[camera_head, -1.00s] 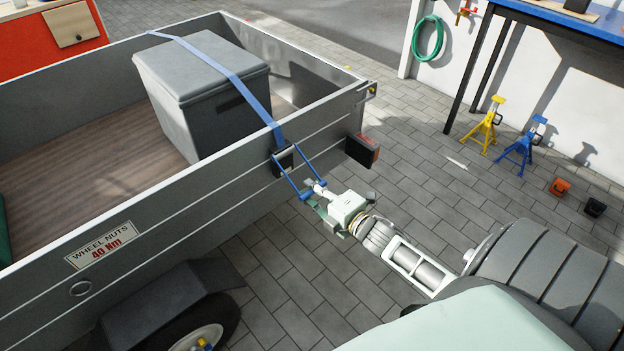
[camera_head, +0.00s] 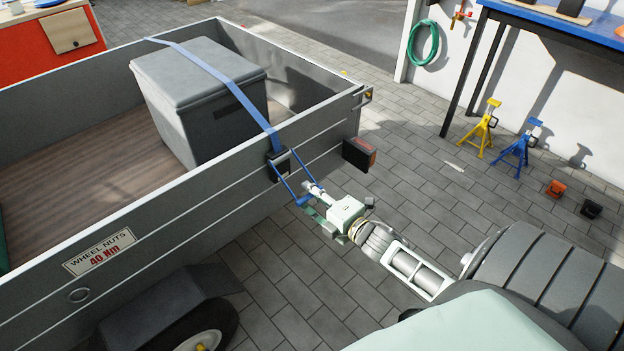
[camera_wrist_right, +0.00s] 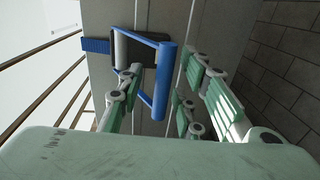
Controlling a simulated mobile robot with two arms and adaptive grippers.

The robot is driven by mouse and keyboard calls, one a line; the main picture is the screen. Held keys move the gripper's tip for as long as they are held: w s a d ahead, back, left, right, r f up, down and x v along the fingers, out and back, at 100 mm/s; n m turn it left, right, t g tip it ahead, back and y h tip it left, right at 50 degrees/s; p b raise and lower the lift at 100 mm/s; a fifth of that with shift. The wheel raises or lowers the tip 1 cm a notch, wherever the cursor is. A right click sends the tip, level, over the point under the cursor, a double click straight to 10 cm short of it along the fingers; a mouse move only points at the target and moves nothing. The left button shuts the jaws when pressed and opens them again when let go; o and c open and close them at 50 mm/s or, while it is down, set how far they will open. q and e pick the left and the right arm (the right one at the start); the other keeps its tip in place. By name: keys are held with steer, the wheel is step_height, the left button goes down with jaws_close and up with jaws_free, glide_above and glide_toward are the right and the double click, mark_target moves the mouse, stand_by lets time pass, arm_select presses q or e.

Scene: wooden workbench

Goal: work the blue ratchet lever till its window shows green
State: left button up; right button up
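The blue ratchet lever (camera_head: 285,185) hangs out from the black ratchet housing (camera_head: 279,164) on the outside of the grey trailer wall. A blue strap (camera_head: 222,80) runs from the housing over a grey box. My right gripper (camera_head: 312,193) is at the lever's outer end. In the right wrist view its pale green fingers are spread apart, with the lever's blue handle (camera_wrist_right: 160,82) showing between them. I see a gap beside the handle; whether a finger touches it I cannot tell. The window's colour cannot be made out. My left gripper is not in view.
The trailer wall (camera_head: 190,205) is close beside the gripper, with a black and red lamp (camera_head: 359,153) near its corner. A yellow jack stand (camera_head: 484,128) and a blue one (camera_head: 522,150) stand right on the paving.

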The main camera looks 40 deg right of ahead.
steer(key=shift+r, duration=0.1)
steer(key=s+d+r, duration=0.1)
steer(key=s, duration=1)
steer(key=shift+s+r, duration=0.15)
steer(key=shift+s, duration=0.25)
